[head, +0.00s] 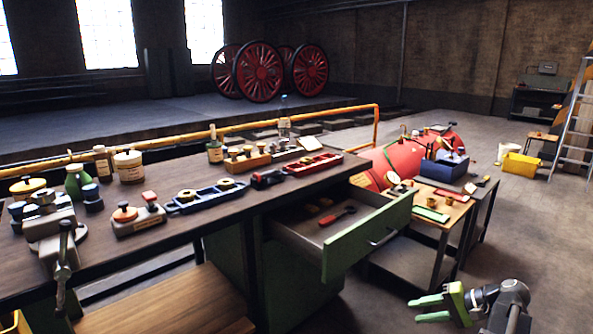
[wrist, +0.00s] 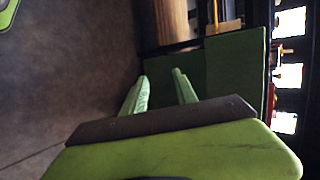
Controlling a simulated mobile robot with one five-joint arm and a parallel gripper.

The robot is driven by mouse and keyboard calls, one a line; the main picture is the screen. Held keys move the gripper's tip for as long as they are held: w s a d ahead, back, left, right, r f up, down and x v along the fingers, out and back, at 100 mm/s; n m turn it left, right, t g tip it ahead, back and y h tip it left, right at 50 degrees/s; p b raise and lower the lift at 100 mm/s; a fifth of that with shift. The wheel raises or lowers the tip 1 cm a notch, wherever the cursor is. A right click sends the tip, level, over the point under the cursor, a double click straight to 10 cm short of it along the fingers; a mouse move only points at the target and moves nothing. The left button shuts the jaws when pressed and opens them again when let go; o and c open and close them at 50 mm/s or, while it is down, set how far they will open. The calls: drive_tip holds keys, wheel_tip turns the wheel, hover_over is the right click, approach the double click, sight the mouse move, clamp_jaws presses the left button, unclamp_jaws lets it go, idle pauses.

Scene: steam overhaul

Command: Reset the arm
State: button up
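My gripper (head: 415,310) is at the lower right of the head view, low over the bare floor and to the right of the open green drawer. Its two green fingers point left and stand apart with nothing between them. In the wrist view my gripper (wrist: 161,75) also shows its two fingers apart and empty. The wrist picture is turned on its side, and the green drawer front (wrist: 233,75) lies beyond the fingers.
The workbench (head: 265,212) carries a vise, jars and several trays of parts. Its green drawer (head: 370,238) stands open with a red tool (head: 337,216) inside. A low side table (head: 448,214) stands behind my gripper. The floor (head: 535,225) at right is clear.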

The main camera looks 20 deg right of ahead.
drive_tip(key=w+a+f+n+g+h, duration=0.3)
drive_tip(key=a+f, duration=0.1)
drive_tip(key=a, duration=0.9)
drive_tip(key=w+a+f+n+g+h, duration=0.2)
drive_tip(key=w+a+f+n, duration=0.15)
drive_tip(key=a, duration=0.95)
drive_tip(key=w+a+f+n+g+h, duration=0.3)
drive_tip(key=a+n, duration=0.1)
drive_tip(key=a, duration=1)
wheel_tip(320, 180, up, 27)
drive_tip(key=p, duration=2.7)
drive_tip(key=shift+s+d, duration=0.15)
drive_tip(key=shift+f, duration=0.1)
